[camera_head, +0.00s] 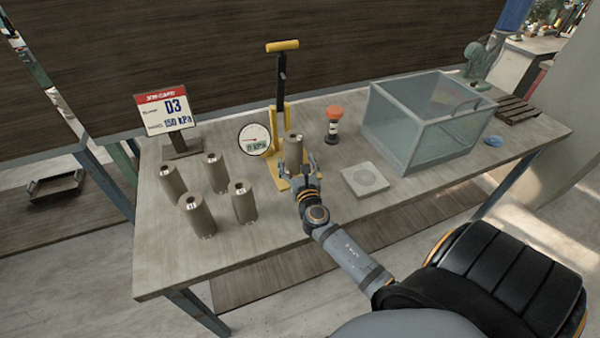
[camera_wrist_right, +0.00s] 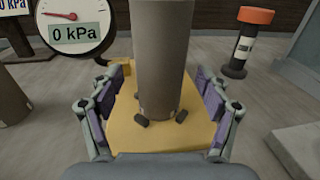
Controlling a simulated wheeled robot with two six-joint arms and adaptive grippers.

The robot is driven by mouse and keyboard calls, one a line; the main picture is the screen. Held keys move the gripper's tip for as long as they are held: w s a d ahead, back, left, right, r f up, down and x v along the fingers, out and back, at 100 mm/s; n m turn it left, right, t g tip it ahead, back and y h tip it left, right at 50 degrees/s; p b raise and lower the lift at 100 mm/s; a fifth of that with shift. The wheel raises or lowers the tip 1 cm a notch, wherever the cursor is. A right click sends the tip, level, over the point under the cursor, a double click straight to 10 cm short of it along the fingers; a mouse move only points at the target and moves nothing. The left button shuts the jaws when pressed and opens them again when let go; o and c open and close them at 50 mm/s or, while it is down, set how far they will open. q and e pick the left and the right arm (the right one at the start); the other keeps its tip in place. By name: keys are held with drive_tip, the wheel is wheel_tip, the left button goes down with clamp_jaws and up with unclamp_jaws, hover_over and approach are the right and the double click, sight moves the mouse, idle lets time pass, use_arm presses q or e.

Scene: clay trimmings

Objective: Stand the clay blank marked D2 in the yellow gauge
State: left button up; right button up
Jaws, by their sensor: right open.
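A brown-grey clay blank (camera_head: 293,145) stands upright on the base of the yellow gauge (camera_head: 277,120); no mark on it is readable. My right gripper (camera_head: 298,166) is open, with a finger on each side of the blank's lower part. In the right wrist view the blank (camera_wrist_right: 163,55) has a visible gap to both fingers, and small dark pads sit at its foot on the yellow base (camera_wrist_right: 198,132). The round dial (camera_head: 254,139) reads 0 kPa. Several similar blanks (camera_head: 245,204) stand to the left, marks unreadable. My left gripper is out of view.
The job card (camera_head: 166,110) shows D3 and 150 kPa, not D2. An orange-capped dark cylinder (camera_head: 333,124) stands right of the gauge. The table's front right is clear.

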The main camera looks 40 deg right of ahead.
drive_tip(key=b+v, duration=0.1)
drive_tip(key=v, duration=0.6)
drive_tip(key=shift+s+f, duration=0.1)
drive_tip(key=shift+s, duration=0.15)
drive_tip(key=shift+s+a, duration=0.2)
drive_tip(key=shift+s, duration=0.2)
